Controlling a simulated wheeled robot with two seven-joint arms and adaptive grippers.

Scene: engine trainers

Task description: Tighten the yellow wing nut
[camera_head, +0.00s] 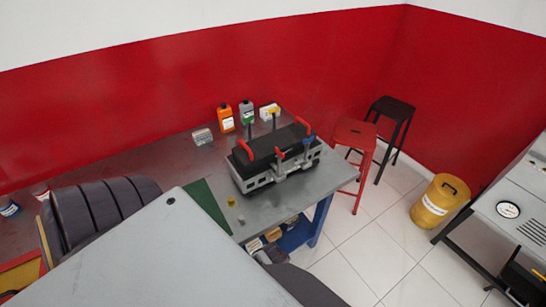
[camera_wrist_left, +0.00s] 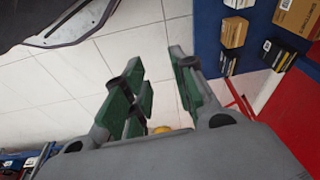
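A black and grey engine trainer (camera_head: 275,158) with red handles stands on the grey workbench in the head view. A small yellow piece (camera_head: 274,111) stands up at its back; it may be the yellow wing nut, but it is too small to be sure. A small yellow object (camera_head: 231,202) lies on the bench in front of the engine. My left gripper (camera_wrist_left: 155,75) shows in the left wrist view with its green-padded fingers apart over white floor tiles. A yellow spot (camera_wrist_left: 161,130) shows low between the fingers; I cannot tell what it is. My right gripper is in neither view.
Orange (camera_head: 226,118) and grey (camera_head: 246,112) bottles stand behind the engine. A red stool (camera_head: 355,136), a black stool (camera_head: 392,107) and a yellow bin (camera_head: 439,200) stand right of the bench. Boxes (camera_wrist_left: 233,32) sit on a blue shelf.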

